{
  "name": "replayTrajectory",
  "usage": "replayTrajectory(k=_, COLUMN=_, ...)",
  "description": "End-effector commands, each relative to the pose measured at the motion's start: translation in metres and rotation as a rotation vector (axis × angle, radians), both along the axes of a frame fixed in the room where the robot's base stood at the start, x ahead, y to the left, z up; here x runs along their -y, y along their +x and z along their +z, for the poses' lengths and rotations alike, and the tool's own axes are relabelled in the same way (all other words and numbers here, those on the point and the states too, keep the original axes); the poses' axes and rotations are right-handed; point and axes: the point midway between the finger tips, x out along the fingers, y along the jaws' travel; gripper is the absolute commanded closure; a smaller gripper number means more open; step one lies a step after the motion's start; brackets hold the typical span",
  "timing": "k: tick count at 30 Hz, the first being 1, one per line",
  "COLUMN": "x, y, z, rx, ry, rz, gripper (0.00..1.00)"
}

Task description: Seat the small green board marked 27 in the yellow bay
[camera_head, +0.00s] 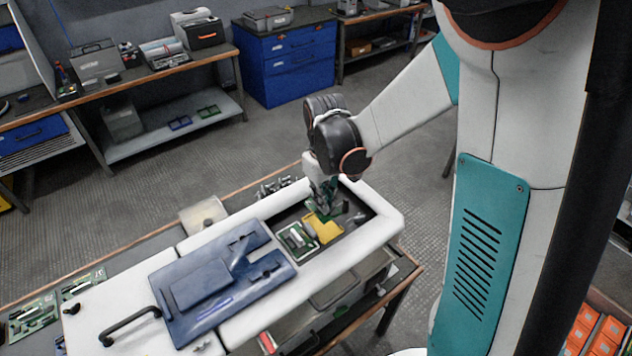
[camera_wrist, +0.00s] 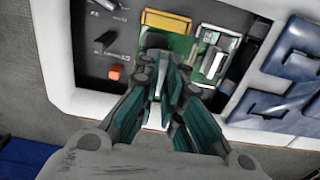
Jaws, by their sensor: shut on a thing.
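My gripper (camera_head: 326,205) is over the open recess of the white unit. It is shut on a small green board (camera_head: 341,209), just above or at the yellow bay (camera_head: 325,229). In the wrist view my gripper (camera_wrist: 165,85) covers part of the board (camera_wrist: 181,43), and an orange-yellow part of the bay (camera_wrist: 166,21) shows beyond it. I cannot read the mark 27, and contact between board and bay is unclear.
Another green board (camera_head: 297,242) with a pale component sits beside the yellow bay. A blue panel (camera_head: 190,300) lies left of the recess. The wrist view shows an orange knob (camera_wrist: 115,72) on the dark panel. More green boards (camera_head: 33,316) lie at the far left.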

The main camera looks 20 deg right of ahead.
Motion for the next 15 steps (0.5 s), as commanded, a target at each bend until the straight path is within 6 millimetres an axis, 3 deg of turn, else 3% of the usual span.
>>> replayTrajectory(k=15, x=0.000, y=0.000, z=-0.025, rx=0.000, ry=0.000, rz=0.000, gripper=1.00)
